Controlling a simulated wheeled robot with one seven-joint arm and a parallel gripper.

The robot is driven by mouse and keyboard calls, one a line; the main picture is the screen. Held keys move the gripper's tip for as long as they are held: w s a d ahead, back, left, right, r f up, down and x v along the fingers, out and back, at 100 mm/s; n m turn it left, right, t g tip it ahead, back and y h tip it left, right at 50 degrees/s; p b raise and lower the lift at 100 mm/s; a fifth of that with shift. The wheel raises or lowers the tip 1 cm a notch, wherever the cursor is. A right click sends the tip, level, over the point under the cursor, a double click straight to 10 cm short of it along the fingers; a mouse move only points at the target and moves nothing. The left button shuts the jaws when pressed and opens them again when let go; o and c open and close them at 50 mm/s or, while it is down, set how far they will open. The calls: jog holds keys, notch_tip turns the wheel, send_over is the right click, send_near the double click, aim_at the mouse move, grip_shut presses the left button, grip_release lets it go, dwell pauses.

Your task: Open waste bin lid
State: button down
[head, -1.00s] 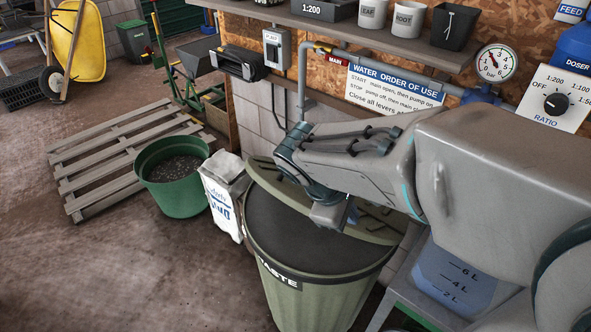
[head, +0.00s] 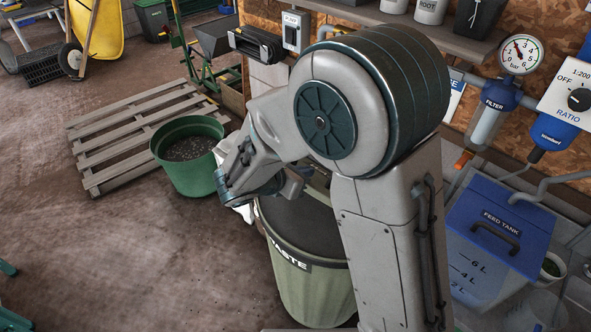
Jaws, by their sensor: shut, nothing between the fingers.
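The green waste bin (head: 304,284) stands upright on the floor below my arm, with a white WASTE label at its rim. Its dark inside (head: 297,226) shows at the top, so the mouth is at least partly uncovered. A small part of the olive lid (head: 319,181) shows behind the mouth; my arm hides the rest, so its full tilt cannot be seen. My gripper (head: 293,187) is over the back left of the bin, small and partly hidden by my wrist. It is shut and holds nothing.
A wooden pallet (head: 105,150) lies behind the tub. The blue feed tank (head: 490,225) is at the right.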

aim_at(313, 180)
jog(key=shift+p+x, duration=0.3)
jog(key=shift+x, duration=1.85)
